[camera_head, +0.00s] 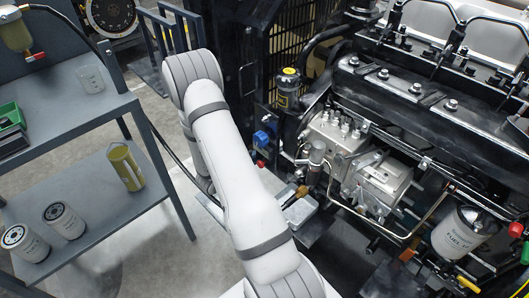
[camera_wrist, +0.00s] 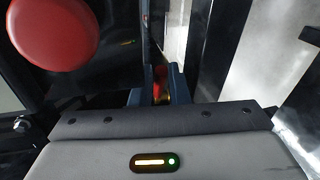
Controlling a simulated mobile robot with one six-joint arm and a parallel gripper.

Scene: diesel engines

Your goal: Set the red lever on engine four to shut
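In the wrist view my gripper (camera_wrist: 157,84) shows its two dark blue-grey fingers a small gap apart. A narrow red piece, seemingly a lever (camera_wrist: 159,76), lies between them with a bit of yellow below it. I cannot tell whether the fingers press on it. In the head view my arm crosses the middle and my gripper is hidden. A black and grey engine (camera_head: 385,110) fills the right side of that view. No engine number is legible, and I cannot tell how the lever is set.
A large round red knob (camera_wrist: 52,30) is close to my gripper at upper left. In the head view a grey shelf rack (camera_head: 60,95) stands left, holding filters and a beaker. A red-handled fuel bowl (camera_head: 14,32) hangs above it. Bare floor (camera_head: 150,250) lies between rack and arm.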

